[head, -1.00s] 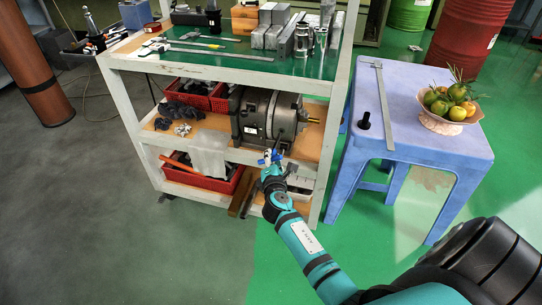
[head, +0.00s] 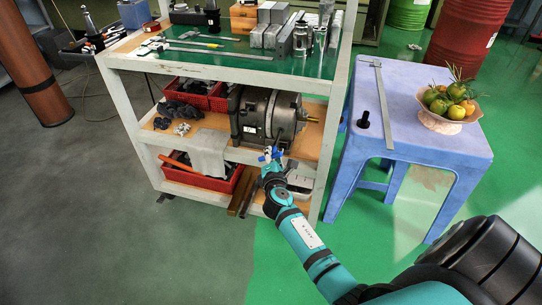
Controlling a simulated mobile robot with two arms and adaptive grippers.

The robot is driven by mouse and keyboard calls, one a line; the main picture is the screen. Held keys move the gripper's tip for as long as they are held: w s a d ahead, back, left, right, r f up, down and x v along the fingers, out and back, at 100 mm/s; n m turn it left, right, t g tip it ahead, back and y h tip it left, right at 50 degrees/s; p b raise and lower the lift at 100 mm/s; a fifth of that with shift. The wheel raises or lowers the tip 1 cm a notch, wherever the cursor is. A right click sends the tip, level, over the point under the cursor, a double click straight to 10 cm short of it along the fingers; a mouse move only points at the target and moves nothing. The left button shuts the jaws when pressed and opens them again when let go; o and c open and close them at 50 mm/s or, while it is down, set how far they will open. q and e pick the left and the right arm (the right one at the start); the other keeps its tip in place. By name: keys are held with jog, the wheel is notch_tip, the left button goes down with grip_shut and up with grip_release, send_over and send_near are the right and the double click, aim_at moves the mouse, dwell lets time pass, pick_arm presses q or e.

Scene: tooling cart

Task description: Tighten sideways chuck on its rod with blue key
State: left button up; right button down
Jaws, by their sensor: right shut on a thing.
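The sideways chuck (head: 254,114) is a large grey metal cylinder lying on the cart's middle shelf. A short brass-coloured rod end (head: 312,119) sticks out at its right. My right gripper (head: 271,160) is in front of the chuck's lower front edge, at the end of my teal arm. It is shut on the small blue key (head: 269,153), which shows just above the fingers. At this size I cannot tell whether the key's tip sits in the chuck. My left gripper is out of view.
The white cart frame and its shelf edges (head: 225,73) surround the chuck closely. A blue table (head: 440,146) with a fruit bowl (head: 440,121) stands right.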

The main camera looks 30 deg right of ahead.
jog(key=shift+w+d, duration=0.1)
jog(key=shift+w+d, duration=0.35)
jog(key=shift+d, duration=0.1)
dwell(1.0)
